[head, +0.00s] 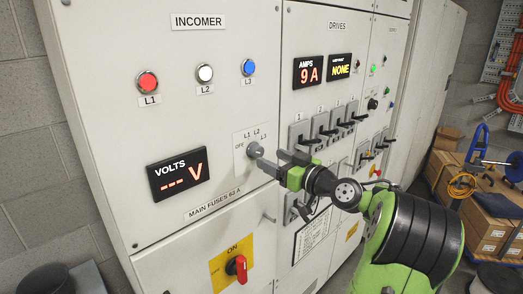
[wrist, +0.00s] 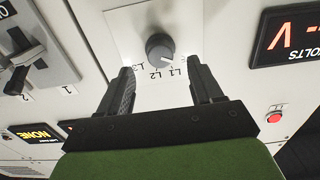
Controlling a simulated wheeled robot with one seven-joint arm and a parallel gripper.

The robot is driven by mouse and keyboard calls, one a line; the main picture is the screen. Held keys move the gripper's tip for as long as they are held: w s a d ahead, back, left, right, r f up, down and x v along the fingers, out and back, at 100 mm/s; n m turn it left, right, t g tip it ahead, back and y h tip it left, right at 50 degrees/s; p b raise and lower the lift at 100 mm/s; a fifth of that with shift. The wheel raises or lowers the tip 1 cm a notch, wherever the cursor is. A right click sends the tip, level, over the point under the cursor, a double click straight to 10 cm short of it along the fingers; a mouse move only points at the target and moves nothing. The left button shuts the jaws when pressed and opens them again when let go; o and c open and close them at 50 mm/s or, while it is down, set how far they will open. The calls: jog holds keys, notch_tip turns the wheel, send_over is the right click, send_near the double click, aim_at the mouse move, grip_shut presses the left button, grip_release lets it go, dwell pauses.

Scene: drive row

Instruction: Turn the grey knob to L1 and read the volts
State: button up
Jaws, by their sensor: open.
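The grey knob (head: 255,150) is on the white incomer panel, with OFF, L1, L2 and L3 marked around it. In the wrist view the knob (wrist: 159,47) appears upside down, its pale pointer mark on the side towards L1; I cannot tell its exact setting. OFF is hidden there behind a finger. My gripper (head: 268,160) is open just in front of the knob. In the wrist view my gripper (wrist: 161,72) has its fingers to either side of the knob's line, with no visible contact. The volts display (head: 177,174) shows dashes and a V.
Red (head: 148,81), white (head: 205,73) and blue (head: 248,67) lamps sit above. A red rotary switch (head: 238,268) is below. Black-handled drive switches (head: 322,128) stand to the right, near my arm. Cardboard boxes (head: 480,212) stand on the floor at right.

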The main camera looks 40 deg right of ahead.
aim_at(260, 153)
jog(key=w+p, duration=0.1)
jog(key=w, duration=0.4)
jog(key=shift+w, duration=0.1)
jog(key=shift+a, duration=0.1)
jog(key=shift+c, duration=0.4)
jog(key=c, duration=1)
